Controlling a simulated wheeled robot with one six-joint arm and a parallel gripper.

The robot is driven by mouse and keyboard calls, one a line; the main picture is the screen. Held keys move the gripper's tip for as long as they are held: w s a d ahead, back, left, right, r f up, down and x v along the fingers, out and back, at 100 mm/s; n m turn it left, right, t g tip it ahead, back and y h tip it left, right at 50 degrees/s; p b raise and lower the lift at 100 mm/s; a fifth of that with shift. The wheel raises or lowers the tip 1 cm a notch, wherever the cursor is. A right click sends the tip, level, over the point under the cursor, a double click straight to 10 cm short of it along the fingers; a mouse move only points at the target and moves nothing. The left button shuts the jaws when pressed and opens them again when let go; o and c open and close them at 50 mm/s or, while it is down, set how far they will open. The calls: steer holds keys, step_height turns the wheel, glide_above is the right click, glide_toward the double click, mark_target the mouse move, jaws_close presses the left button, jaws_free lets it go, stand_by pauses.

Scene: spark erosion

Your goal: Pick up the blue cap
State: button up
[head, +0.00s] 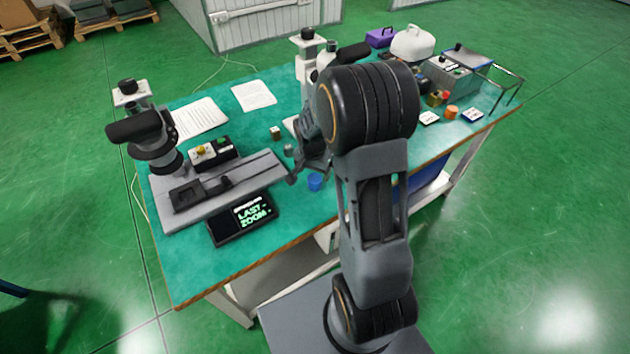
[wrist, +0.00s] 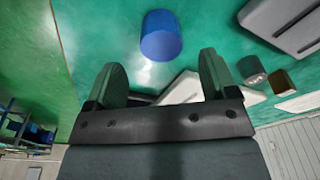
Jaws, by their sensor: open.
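The blue cap (head: 315,182) stands on the green tabletop (head: 240,270), near its front edge, in the head view. In the wrist view the blue cap (wrist: 161,36) shows as a short blue cylinder just beyond the fingertips, roughly midway between them. My gripper (wrist: 165,72) is open and empty, with its two dark fingers spread apart. In the head view my gripper (head: 297,165) is beside the cap, up and to its left, partly hidden by my own arm. The gap between fingertips and cap is hard to judge.
A grey microscope base (head: 240,185) and a black display (head: 243,217) lie left of the cap. Small blocks (head: 276,133) stand behind it. A grey box (head: 450,75), an orange cap (head: 451,112) and a wire rack (head: 508,85) are at the right.

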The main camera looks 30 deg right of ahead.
mark_target(314, 179)
steer(key=shift+w+d+f+p, duration=0.1)
steer(key=shift+w+f+p, duration=0.05)
steer(key=shift+f, duration=1.3)
steer(key=shift+w+d+f+p, duration=0.1)
steer(key=shift+f+p, duration=0.05)
steer(key=shift+f, duration=1.3)
steer(key=shift+c, duration=0.4)
steer(key=c, duration=0.9)
